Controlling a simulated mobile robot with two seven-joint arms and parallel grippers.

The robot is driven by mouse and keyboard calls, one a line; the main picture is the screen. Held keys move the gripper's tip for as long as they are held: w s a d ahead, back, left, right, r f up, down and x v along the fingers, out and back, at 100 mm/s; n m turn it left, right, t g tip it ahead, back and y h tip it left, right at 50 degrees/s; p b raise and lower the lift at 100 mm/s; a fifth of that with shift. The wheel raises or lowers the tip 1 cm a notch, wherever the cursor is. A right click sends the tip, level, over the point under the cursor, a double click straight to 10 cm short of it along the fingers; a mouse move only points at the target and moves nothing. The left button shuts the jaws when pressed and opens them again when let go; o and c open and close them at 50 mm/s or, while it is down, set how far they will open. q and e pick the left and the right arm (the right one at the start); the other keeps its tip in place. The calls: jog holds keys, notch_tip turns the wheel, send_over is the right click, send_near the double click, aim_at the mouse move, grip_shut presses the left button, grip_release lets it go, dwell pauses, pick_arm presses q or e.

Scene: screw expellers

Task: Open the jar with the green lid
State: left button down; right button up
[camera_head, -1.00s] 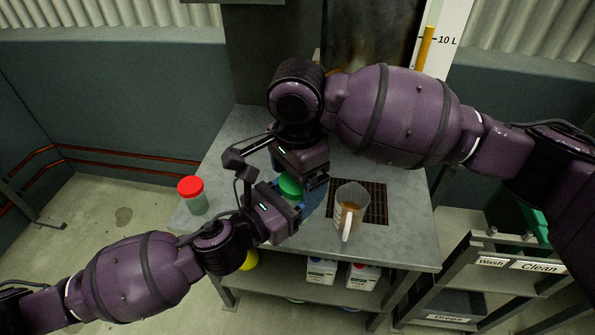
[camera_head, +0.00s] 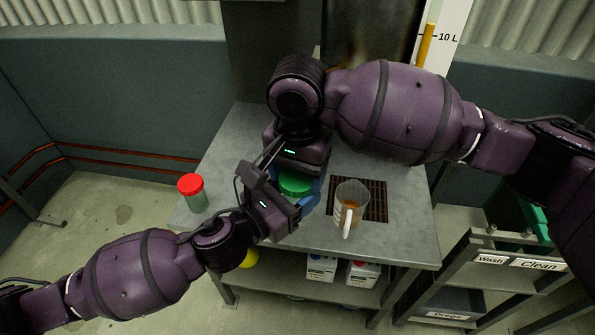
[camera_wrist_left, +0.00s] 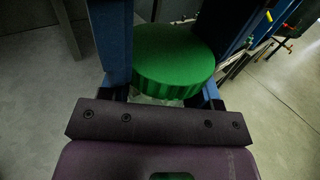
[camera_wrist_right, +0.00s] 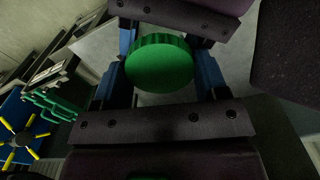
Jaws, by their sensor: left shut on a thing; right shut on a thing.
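The jar's green lid (camera_head: 295,184) is between my two grippers over the table. Its rim and top also show in the left wrist view (camera_wrist_left: 173,58) and the right wrist view (camera_wrist_right: 160,63). My left gripper (camera_head: 298,197) comes from the front left and is shut on the jar, whose pale body (camera_wrist_left: 150,100) barely shows under the lid. My right gripper (camera_head: 296,178) comes from the back and is shut on the green lid, a blue finger at either side. Most of the jar body is hidden by the grippers.
A jar with a red lid (camera_head: 192,192) stands at the left of the grey table (camera_head: 240,135). A clear measuring jug (camera_head: 350,203) with brown contents stands right of my grippers, by a dark grate (camera_head: 375,200). Bottles (camera_head: 321,267) sit on the shelf below.

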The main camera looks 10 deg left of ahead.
dwell(0.3)
jog(key=o, duration=1)
jog(key=shift+r, duration=0.1)
jog(key=shift+r, duration=2.2)
jog(key=shift+c, duration=0.3)
jog(key=shift+w+r+t, duration=0.15)
jog(key=shift+w+r, duration=0.05)
jog(key=shift+r, duration=0.45)
jog(key=shift+w+r+t, duration=0.15)
jog(key=shift+w+r, duration=0.05)
jog(key=shift+r, duration=0.4)
jog(key=shift+s+d+r+m, duration=0.1)
jog(key=shift+r+m, duration=0.35)
jog(key=shift+m, duration=0.65)
jog(key=m, duration=0.4)
jog(key=shift+s, duration=0.35)
jog(key=shift+f, duration=4)
